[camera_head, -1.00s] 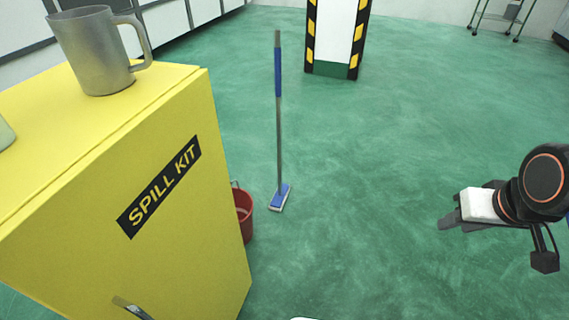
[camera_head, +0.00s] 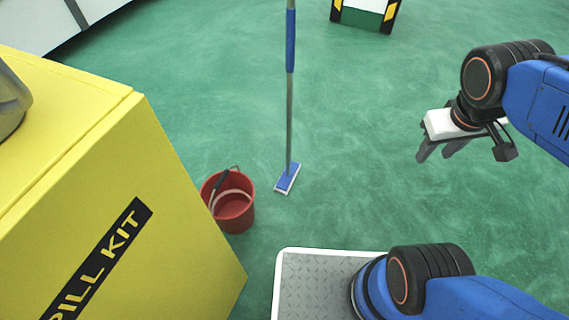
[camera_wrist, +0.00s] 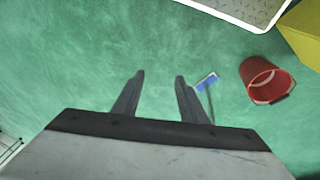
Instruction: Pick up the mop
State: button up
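The mop (camera_head: 290,100) stands upright on the green floor, with a grey pole, a blue grip on the upper part and a flat blue and white head at the bottom. The top of its pole is cut off by the picture edge in the head view. In the wrist view the mop's blue head (camera_wrist: 207,82) shows just right of my fingers, its pole partly hidden behind them. My gripper (camera_head: 437,153) is right of the mop, apart from it. In the wrist view my gripper (camera_wrist: 160,80) has its two fingers spread with only floor between them.
A red bucket (camera_head: 234,212) stands left of the mop head, beside the yellow spill kit cabinet (camera_head: 150,230). A metal jug (camera_head: 10,100) is on the cabinet. The floor right of the mop is clear.

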jog(key=w+a+f+n+h, duration=0.1)
jog(key=w+f+n+h, duration=0.4)
jog(key=w, duration=0.3)
jog(key=w+a+f+n+h, duration=0.1)
jog(key=w+f+n+h, duration=0.35)
jog(key=w+n, duration=0.2)
jog(key=w+a+f+n+t+h, duration=0.25)
jog(key=w+a+n+t, duration=0.2)
jog(key=w+a, duration=0.25)
jog(key=n+t+y, duration=1.1)
jog(key=n, duration=0.5)
send_near(289, 128)
jog(key=w, duration=0.3)
jog(key=w+d, duration=0.1)
jog(key=w, duration=0.5)
jog(key=shift+w+d, duration=0.2)
jog(key=shift+w+d+f, duration=0.1)
jog(key=shift+w+d, duration=0.05)
jog(key=shift+w, duration=1.2)
jog(key=shift+w+d, duration=0.1)
jog(key=shift+w, duration=1.3)
grip_shut()
